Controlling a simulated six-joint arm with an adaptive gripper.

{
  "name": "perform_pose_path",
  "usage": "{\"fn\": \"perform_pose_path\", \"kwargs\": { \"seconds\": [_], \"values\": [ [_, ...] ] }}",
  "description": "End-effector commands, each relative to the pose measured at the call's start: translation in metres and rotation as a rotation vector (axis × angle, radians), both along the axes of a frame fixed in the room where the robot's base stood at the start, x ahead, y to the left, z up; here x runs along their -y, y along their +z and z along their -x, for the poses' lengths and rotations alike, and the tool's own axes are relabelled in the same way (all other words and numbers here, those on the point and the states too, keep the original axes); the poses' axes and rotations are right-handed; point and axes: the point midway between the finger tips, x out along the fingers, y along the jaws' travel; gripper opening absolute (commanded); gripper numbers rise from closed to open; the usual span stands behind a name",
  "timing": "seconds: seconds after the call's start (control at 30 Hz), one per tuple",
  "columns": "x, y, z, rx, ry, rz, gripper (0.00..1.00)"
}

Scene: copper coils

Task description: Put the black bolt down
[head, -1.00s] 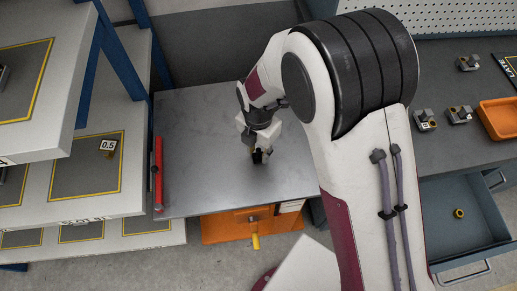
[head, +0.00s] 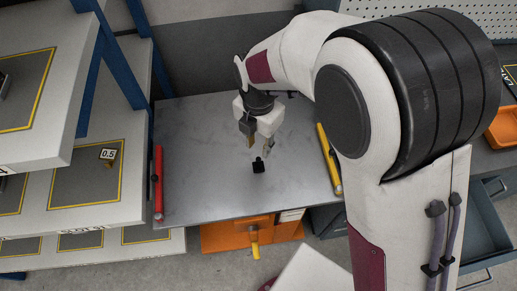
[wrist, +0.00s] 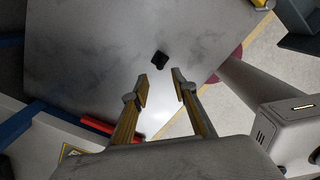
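The black bolt (head: 258,166) rests on the grey metal table top (head: 205,190), near its middle. It also shows in the wrist view (wrist: 159,60), beyond the fingertips and apart from them. My gripper (head: 257,145) hangs above and just behind the bolt in the head view. In the wrist view its two fingers (wrist: 160,90) are spread apart with nothing between them. The gripper is open and empty.
A red bar (head: 158,185) lies along the table's left edge and a yellow bar (head: 329,160) along its right. Shelves (head: 110,205) with a 0.5 block (head: 107,154) stand left. An orange drawer (head: 225,233) sits below the table. The table around the bolt is clear.

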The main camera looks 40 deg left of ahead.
Motion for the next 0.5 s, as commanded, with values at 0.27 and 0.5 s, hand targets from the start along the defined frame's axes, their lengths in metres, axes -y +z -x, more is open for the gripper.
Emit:
{"fn": "perform_pose_path", "kwargs": {
  "seconds": [0.27,0.5],
  "values": [
    [0.000,0.027,0.000,0.001,0.000,-0.001,0.27],
    [0.000,0.030,0.000,0.000,0.000,0.000,0.27]
  ]
}}
